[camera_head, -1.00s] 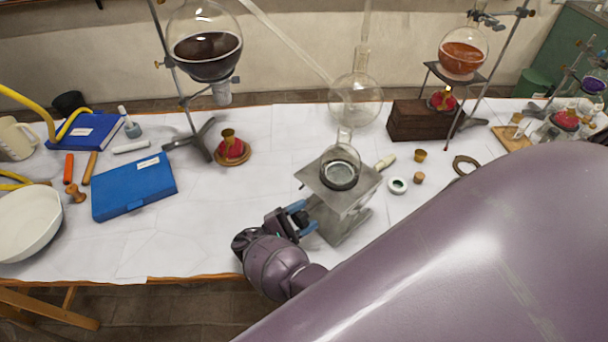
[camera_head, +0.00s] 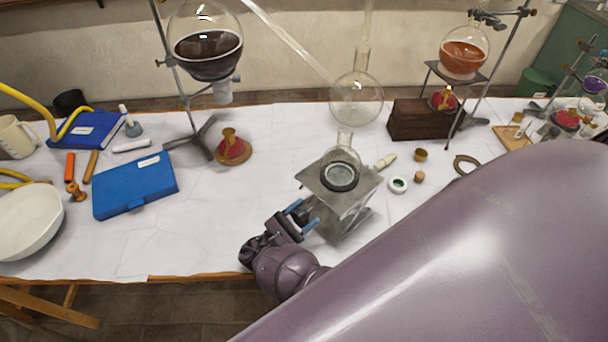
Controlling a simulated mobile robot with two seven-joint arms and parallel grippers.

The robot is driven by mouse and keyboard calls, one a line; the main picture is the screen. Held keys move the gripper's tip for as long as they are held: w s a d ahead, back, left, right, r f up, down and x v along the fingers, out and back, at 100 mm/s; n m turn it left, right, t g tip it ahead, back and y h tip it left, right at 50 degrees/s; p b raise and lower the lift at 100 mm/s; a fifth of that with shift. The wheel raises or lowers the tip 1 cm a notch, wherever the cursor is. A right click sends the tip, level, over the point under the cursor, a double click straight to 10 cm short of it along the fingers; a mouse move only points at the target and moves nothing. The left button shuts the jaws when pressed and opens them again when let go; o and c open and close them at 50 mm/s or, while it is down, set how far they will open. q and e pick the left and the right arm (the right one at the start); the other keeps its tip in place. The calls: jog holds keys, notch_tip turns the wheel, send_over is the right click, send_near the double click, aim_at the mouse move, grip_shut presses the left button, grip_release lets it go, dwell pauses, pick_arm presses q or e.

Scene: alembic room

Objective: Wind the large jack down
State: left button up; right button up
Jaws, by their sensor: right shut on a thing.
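The large jack (camera_head: 341,201) is a grey metal lab jack near the front edge of the white-covered table. Its square top plate is raised above the table. A round glass flask (camera_head: 343,158) stands on the plate. My right gripper (camera_head: 303,214), with blue fingers, is at the jack's front left side, below the plate. It is shut on the jack's winding knob, which the fingers mostly hide. My left gripper is not in view.
A blue case (camera_head: 134,187) lies to the left, with free table between it and the jack. A cork (camera_head: 419,176) and a small white ring-shaped item (camera_head: 398,185) lie right of the jack. A large glass flask (camera_head: 356,101) stands behind it.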

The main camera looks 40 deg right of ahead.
dwell(0.3)
jog(key=o, duration=0.9)
